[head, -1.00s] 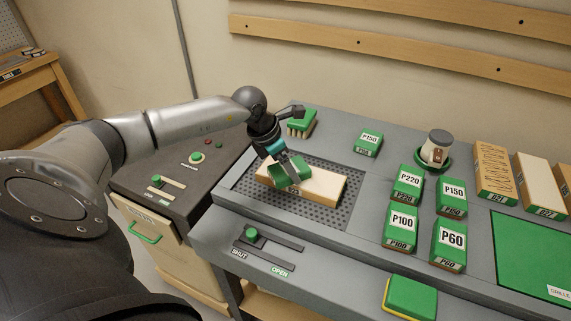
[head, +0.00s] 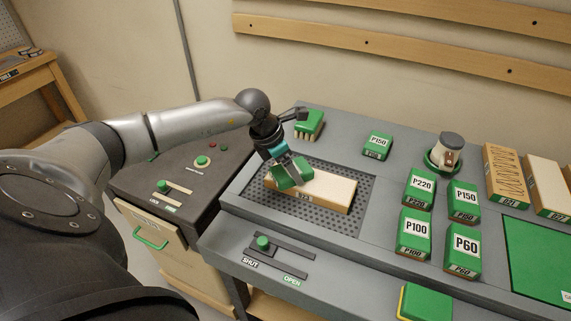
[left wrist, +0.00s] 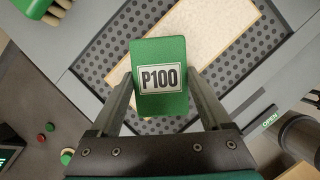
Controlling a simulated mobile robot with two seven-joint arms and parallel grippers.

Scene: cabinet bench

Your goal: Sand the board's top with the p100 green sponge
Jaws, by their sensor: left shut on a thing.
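My left gripper (head: 291,170) is shut on a green sponge (head: 284,181) over the left part of the board. In the left wrist view the held sponge (left wrist: 160,100) shows a white P100 label between the two fingers (left wrist: 158,80). The pale wooden board (head: 333,192) lies on the perforated plate (head: 362,207); it also shows in the left wrist view (left wrist: 185,35), partly behind the sponge. I cannot tell whether the sponge touches the board's top. Another green block marked P100 (head: 414,235) stands on the bench. My right gripper is not in view.
Blocks marked P220 (head: 420,188), P150 (head: 466,202) and P60 (head: 463,250) stand to the right. A brush (head: 309,124) lies behind the plate, and a jar (head: 449,150) stands farther right. A SHUT/OPEN slider (head: 263,244) is on the front ledge.

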